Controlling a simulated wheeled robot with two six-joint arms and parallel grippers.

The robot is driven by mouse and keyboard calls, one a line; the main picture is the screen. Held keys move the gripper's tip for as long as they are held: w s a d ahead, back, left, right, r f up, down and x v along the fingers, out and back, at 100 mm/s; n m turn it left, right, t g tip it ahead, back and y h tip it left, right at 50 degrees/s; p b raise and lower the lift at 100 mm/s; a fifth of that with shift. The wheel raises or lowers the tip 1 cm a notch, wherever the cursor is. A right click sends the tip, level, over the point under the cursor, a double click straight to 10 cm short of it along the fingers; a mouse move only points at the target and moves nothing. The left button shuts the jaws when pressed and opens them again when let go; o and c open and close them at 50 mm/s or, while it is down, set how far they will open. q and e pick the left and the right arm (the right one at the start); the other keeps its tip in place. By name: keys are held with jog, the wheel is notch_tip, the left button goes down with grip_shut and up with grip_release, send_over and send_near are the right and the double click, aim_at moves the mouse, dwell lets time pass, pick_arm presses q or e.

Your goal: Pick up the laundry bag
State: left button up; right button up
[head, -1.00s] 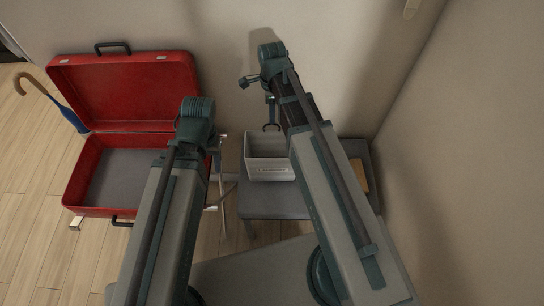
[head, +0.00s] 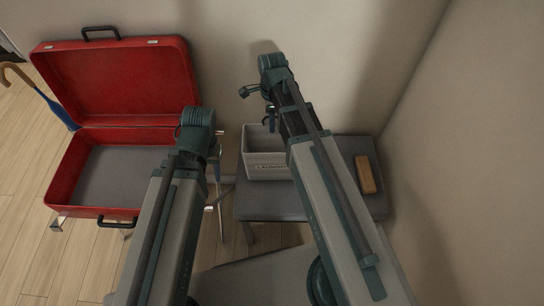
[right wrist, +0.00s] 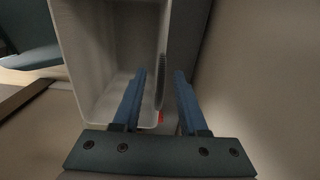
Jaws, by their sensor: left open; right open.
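The laundry bag (head: 262,164) is a light grey, box-shaped, open-topped container with dark lettering on its front. It stands upright on a dark grey table, partly hidden by my right arm. In the right wrist view I look into the bag (right wrist: 93,60), which appears empty. My right gripper (right wrist: 160,76) is open, with its blue fingers on either side of a dark curved handle (right wrist: 162,82) at the bag's side wall. Contact is not clear. In the head view my right gripper (head: 271,118) is above the bag's back rim. My left gripper (head: 216,150) is open, apart from the bag, and mostly hidden behind its wrist.
An open red suitcase (head: 115,80) rests on a stand at the left, with a blue umbrella (head: 60,112) beside it. The dark table (head: 270,207) holds a tan block (head: 365,174) at its right. Walls close off the back and right.

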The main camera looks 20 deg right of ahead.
jog(key=b, duration=0.5)
send_over(272, 143)
jog(key=f, duration=0.5)
jog(key=shift+w+f, duration=0.1)
jog(key=shift+w, duration=0.1)
grip_shut()
dwell(0.8)
